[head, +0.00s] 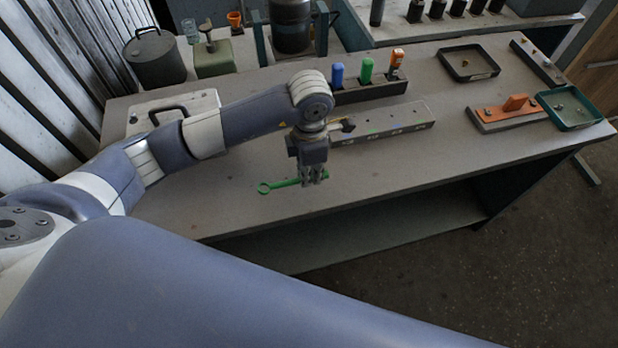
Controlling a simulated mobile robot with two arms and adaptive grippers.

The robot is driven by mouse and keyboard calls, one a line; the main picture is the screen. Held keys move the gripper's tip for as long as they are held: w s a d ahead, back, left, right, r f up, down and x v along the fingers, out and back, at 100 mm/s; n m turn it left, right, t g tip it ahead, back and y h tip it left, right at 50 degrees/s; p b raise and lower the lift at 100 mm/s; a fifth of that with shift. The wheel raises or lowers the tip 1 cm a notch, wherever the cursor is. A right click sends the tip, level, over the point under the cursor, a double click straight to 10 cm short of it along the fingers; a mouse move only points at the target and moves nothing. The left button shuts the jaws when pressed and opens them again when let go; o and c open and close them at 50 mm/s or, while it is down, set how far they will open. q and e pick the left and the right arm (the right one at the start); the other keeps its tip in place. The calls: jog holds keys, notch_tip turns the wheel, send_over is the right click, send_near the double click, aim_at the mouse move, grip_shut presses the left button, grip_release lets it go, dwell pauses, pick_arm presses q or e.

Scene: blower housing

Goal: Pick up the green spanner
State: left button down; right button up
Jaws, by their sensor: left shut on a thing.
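The green spanner (280,186) is at the front part of the grey workbench (400,172). Its ring end points to the left, and its other end is partly hidden by my left gripper. My left gripper (314,180) points down and is shut on the spanner near its right end. I cannot tell whether the spanner touches the bench top or is just above it. My right gripper is not in view.
Behind the gripper are a grey slotted rail (405,121) and a dark block (375,91) with blue, green and orange items. A white case (205,100) is at the left. Trays (470,62) and an orange-handled fixture (508,114) stand at the right. The bench's front right is clear.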

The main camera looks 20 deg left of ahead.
pick_arm(q)
jog(key=d+b, duration=0.2)
jog(key=d, duration=0.3)
jog(key=w+d+r+b, duration=0.1)
jog(key=d+b, duration=0.1)
jog(key=d, duration=0.3)
jog(key=w+d+r+b, duration=0.1)
jog(key=d+b, duration=0.1)
jog(key=d, duration=0.3)
jog(key=shift+d+r, duration=0.15)
jog(key=shift+d, duration=0.35)
jog(key=shift+a, duration=0.1)
